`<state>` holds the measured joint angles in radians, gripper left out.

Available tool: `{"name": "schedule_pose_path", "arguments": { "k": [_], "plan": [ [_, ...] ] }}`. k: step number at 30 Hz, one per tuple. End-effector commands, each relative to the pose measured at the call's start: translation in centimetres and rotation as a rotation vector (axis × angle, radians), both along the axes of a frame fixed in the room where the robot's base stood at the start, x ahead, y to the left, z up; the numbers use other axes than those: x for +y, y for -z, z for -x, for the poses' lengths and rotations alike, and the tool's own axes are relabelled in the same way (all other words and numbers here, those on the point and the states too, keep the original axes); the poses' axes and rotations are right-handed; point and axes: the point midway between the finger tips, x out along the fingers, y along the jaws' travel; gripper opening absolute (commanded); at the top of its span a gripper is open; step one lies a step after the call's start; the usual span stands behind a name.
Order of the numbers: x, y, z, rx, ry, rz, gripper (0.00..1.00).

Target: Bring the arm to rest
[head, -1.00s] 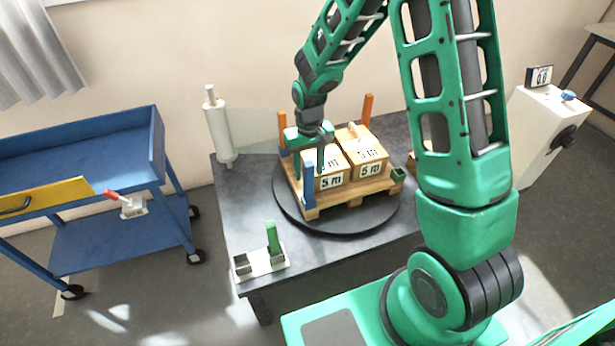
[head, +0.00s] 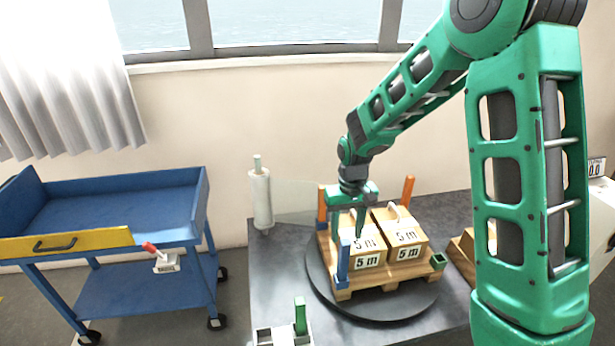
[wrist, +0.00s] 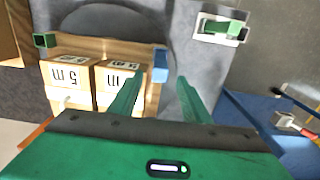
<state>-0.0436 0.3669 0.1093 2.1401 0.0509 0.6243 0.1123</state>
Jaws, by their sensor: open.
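My gripper (head: 347,222) is green and points down over the left side of the pallet, beside the left box. In the wrist view its two fingers (wrist: 155,90) stand apart with nothing held between them. The wooden pallet (head: 385,277) sits on a black round turntable (head: 385,308) on the dark table. Two boxes marked "5 m" stand side by side on it, a left box (head: 365,262) and a right box (head: 407,252). I cannot tell whether a finger touches the left box.
Orange posts (head: 408,190) and a blue post (head: 343,263) rise at the pallet's corners. A white film roll (head: 261,198) stands behind left. A white holder with a green block (head: 300,316) is at the table's front left. A blue cart (head: 120,210) stands left.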

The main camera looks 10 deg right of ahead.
Motion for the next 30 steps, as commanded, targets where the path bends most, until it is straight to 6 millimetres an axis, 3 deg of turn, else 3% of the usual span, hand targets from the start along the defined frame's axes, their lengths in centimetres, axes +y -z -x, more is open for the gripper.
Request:
{"name": "schedule_pose_path", "arguments": {
  "k": [5,11,15,21,30],
  "plan": [
    [-2.3,-2.0,1.3,-0.006,0.035,0.018,0.43],
    [-8.2,-7.0,5.9,-0.011,0.14,0.057,0.43],
    [-11.7,-10.1,10.3,-0.009,0.224,0.071,0.43],
    [-15.3,-13.4,17.3,-0.006,0.345,0.069,0.43],
    [-17.4,-15.4,27.5,0.001,0.505,0.023,0.43]
  ]
}}
